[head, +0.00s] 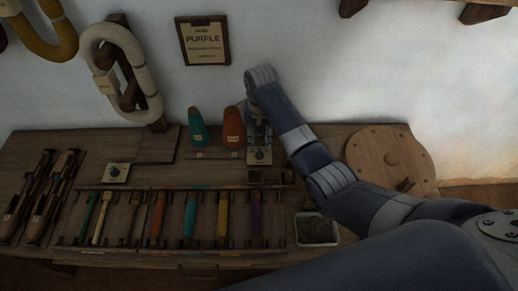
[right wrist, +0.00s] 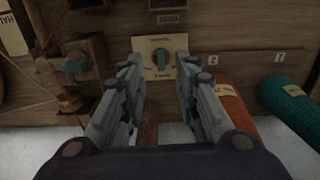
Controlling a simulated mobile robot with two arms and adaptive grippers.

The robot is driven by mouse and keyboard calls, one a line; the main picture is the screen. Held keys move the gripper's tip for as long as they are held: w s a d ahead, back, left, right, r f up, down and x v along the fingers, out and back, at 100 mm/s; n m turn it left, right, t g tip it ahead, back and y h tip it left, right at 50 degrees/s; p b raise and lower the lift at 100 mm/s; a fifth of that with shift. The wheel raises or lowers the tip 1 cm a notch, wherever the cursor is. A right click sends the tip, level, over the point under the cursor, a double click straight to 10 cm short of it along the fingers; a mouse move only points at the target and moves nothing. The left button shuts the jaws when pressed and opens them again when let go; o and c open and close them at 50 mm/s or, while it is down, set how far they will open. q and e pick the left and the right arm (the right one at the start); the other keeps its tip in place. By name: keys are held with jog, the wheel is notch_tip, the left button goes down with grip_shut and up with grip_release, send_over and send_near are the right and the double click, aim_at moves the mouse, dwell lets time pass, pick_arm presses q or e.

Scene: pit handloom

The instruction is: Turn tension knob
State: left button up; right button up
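In the head view the plate and knob (head: 260,156) lie on the bench just below my right gripper (head: 259,135). In the right wrist view my right gripper (right wrist: 160,95) is open, its two fingers apart with nothing between them. The knob shows ahead of the gap, apart from the fingers. My left gripper is not in view.
An orange cone (head: 233,128) and a teal cone (head: 197,127) stand close left of my right gripper. A round wooden disc (head: 370,151) with a handle is at the right. A rack of coloured bobbins (head: 190,213) and a pale tray (head: 331,238) lie in front.

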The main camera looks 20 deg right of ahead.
aim_at(260, 154)
notch_tip(260, 154, down, 4)
jog(key=shift+w+r, duration=0.1)
notch_tip(260, 154, down, 3)
jog(key=shift+f+b, duration=0.1)
jog(key=shift+b, duration=0.2)
jog(key=shift+w, duration=0.1)
jog(key=c, duration=0.4)
grip_shut()
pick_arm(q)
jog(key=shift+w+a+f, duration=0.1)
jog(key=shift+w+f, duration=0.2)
